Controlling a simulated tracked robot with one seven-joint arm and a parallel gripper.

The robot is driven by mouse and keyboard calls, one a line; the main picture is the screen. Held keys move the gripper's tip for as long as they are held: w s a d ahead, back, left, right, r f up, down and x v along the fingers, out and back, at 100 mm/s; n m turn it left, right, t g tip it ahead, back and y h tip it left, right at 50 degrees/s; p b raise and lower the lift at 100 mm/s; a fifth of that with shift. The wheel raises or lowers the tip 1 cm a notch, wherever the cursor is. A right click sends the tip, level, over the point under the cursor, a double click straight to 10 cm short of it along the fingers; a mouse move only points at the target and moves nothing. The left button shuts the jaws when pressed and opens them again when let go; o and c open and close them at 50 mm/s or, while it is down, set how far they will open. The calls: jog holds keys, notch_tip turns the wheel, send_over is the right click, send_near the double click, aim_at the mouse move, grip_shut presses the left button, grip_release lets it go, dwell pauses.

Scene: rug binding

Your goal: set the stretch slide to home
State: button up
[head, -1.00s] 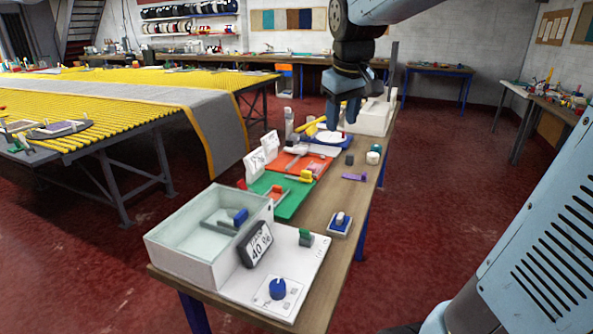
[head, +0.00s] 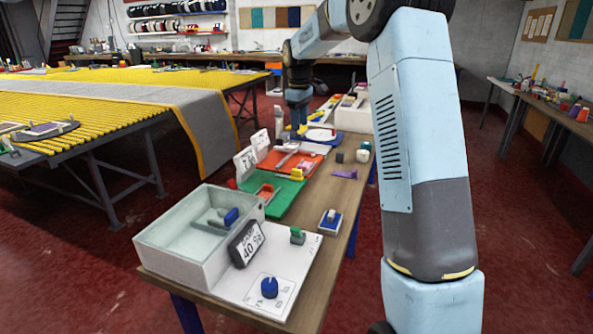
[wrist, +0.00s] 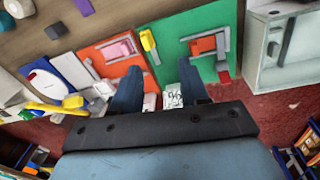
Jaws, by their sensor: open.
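No readable label tells which slide is the stretch slide. A green panel (head: 287,198) carries a red block (head: 265,190) in a slot; the red block also shows in the wrist view (wrist: 203,45). Beside it is an orange panel (head: 273,158) with a pink block, clear in the wrist view (wrist: 118,50). My gripper (head: 298,130) is above the bench, beyond the orange panel in the head view. In the wrist view its open, empty fingers (wrist: 160,88) point toward the two panels.
White signs (head: 245,163) stand along the bench's left edge. A pale open box (head: 165,255) with a 40 % display (head: 246,243) and blue knob (head: 269,287) is at the near end. A white disc on a blue base (head: 320,135) and several small loose parts lie nearby.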

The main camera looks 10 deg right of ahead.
jog(key=n+g, duration=0.1)
jog(key=n, duration=0.1)
send_near(297, 174)
jog(key=f, duration=0.5)
jog(key=w+f, duration=0.1)
jog(key=f, duration=0.2)
jog(key=shift+d+f, duration=0.1)
jog(key=shift+d, duration=0.1)
grip_shut()
dwell(0.5)
